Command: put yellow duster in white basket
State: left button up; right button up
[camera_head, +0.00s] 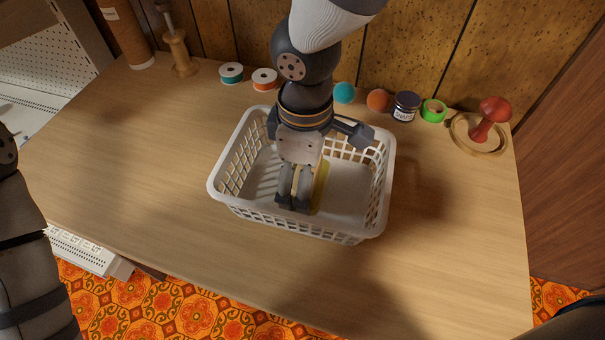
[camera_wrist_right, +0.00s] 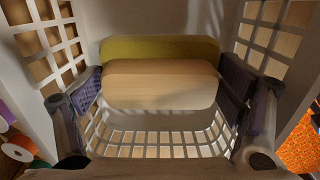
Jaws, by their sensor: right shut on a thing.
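The white basket (camera_head: 226,185) stands on the wooden table, open side up. My right gripper (camera_head: 293,203) reaches down into it from above. It is shut on the yellow duster (camera_head: 321,186), which is mostly hidden behind the fingers in the head view. In the right wrist view the duster (camera_wrist_right: 160,47) shows as a block with a pale wooden back and a yellow felt side, between the two finger pads. The basket's lattice walls (camera_wrist_right: 150,138) surround it. I cannot tell if the duster touches the basket floor. My left gripper is out of view.
Behind the basket are a teal spool (camera_head: 231,73), an orange spool (camera_head: 264,79), small balls, a dark jar (camera_head: 405,106), a green tape roll (camera_head: 433,111) and a red-knobbed stand (camera_head: 487,122). The table (camera_head: 130,190) is clear left and in front.

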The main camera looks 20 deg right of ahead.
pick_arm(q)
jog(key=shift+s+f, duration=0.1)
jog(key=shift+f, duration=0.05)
pick_arm(e)
jog(key=shift+w+f, duration=0.1)
jog(key=shift+f, duration=0.55)
jog(key=shift+f, duration=0.1)
jog(key=o, duration=0.9)
jog(key=shift+o, duration=0.2)
notch_tip(320, 180, up, 12)
jog(key=shift+r+p, duration=0.15)
jog(key=shift+p, duration=0.7)
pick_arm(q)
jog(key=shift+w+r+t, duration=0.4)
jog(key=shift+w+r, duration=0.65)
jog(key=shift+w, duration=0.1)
